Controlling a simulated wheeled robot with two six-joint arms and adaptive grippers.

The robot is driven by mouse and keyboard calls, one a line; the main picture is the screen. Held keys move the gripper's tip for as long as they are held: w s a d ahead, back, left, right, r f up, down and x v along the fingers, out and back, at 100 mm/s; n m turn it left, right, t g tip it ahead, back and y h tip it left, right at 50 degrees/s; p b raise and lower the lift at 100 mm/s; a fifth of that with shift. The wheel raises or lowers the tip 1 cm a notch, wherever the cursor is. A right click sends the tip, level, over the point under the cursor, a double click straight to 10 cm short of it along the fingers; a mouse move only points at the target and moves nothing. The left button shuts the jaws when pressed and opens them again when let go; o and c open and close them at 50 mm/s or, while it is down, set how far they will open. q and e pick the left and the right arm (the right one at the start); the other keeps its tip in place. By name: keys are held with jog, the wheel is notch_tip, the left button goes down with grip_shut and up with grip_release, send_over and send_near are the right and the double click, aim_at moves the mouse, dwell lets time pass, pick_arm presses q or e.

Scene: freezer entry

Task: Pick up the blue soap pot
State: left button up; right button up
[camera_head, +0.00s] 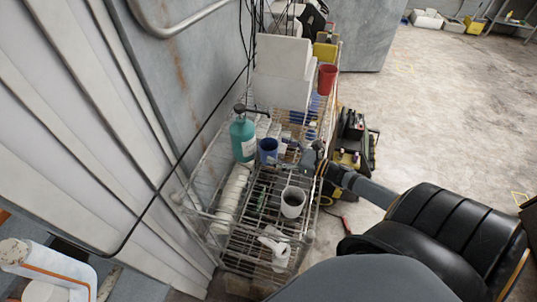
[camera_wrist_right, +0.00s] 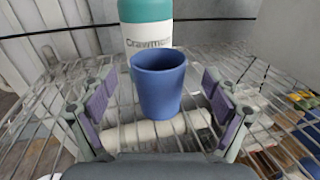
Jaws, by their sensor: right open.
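The blue soap pot (camera_head: 267,151) is a small plain blue cup standing upright on the wire rack's top shelf. In the right wrist view the pot (camera_wrist_right: 159,84) is centred ahead, in line with the gap between the fingers. My right gripper (camera_head: 303,155) is just right of the pot in the head view. In the wrist view the right gripper (camera_wrist_right: 160,108) is open, with a purple-padded finger on each side and nothing clamped. I cannot tell whether the pot is fully between the fingers. My left gripper is not in view.
A teal and white pump bottle (camera_head: 243,138) stands close behind the pot. A grey-white cup (camera_head: 292,202), a red cup (camera_head: 327,79) and white boxes (camera_head: 283,70) are also on the wire rack (camera_head: 213,240). The wall is at left; open floor lies at right.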

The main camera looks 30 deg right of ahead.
aim_at(261, 143)
jog(key=x, duration=0.3)
jog(key=shift+w+a+r, duration=0.1)
jog(key=shift+w+a, duration=0.15)
jog(key=shift+w, duration=0.1)
jog(key=shift+w+a, duration=0.15)
jog(key=shift+w, duration=0.1)
jog(key=shift+s, duration=0.15)
jog(key=c, duration=1.3)
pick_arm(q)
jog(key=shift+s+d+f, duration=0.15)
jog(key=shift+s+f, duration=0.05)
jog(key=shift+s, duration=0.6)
pick_arm(e)
jog(key=shift+c, duration=0.2)
jog(key=shift+r, duration=0.1)
